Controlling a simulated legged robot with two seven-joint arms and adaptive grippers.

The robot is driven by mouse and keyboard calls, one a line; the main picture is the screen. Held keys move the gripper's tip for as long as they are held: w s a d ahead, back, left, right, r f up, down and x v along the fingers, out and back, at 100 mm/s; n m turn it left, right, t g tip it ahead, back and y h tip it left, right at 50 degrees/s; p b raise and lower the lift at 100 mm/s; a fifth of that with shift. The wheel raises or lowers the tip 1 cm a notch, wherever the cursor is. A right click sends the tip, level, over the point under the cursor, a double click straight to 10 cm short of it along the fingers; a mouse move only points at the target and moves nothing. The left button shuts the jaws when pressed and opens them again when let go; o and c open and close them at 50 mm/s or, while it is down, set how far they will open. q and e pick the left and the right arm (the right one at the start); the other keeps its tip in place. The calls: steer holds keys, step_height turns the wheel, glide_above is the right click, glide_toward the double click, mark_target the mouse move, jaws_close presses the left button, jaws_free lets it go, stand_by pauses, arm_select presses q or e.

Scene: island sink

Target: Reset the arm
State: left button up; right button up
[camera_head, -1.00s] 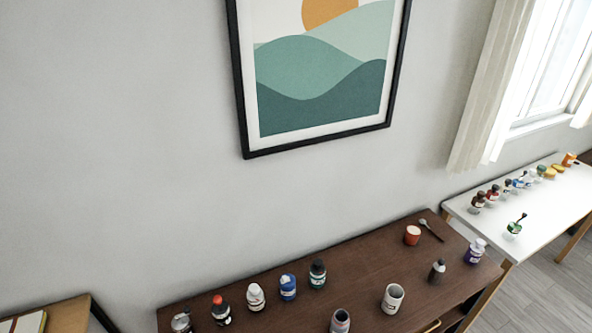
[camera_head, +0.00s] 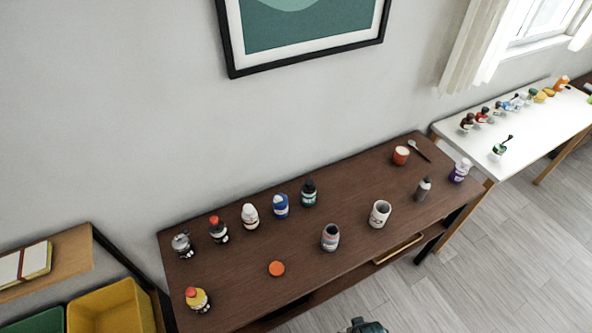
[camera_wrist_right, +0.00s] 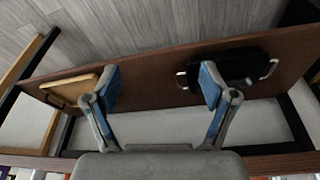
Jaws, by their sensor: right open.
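My right gripper (camera_wrist_right: 160,82) shows in the right wrist view with its two blue-padded fingers spread apart and nothing between them. My left gripper is in neither view.
A dark brown table (camera_head: 330,269) holds several bottles, a white cup (camera_head: 380,214), a red cup (camera_head: 401,156) and an orange disc (camera_head: 276,268). A white table (camera_head: 540,128) stands at right. A yellow bin (camera_head: 112,308) is lower left. Grey floor (camera_head: 500,265) is open at right.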

steer(key=s+f+g, duration=0.1)
steer(key=s+f, duration=0.2)
steer(key=f, duration=0.8)
steer(key=s+f, duration=0.4)
steer(key=f, duration=0.6)
steer(key=s+d+f+g, duration=0.1)
steer(key=s+d+f, duration=0.2)
steer(key=s+f, duration=0.8)
steer(key=s, duration=0.3)
steer(key=shift+s+d, duration=0.15)
steer(key=shift+d, duration=0.05)
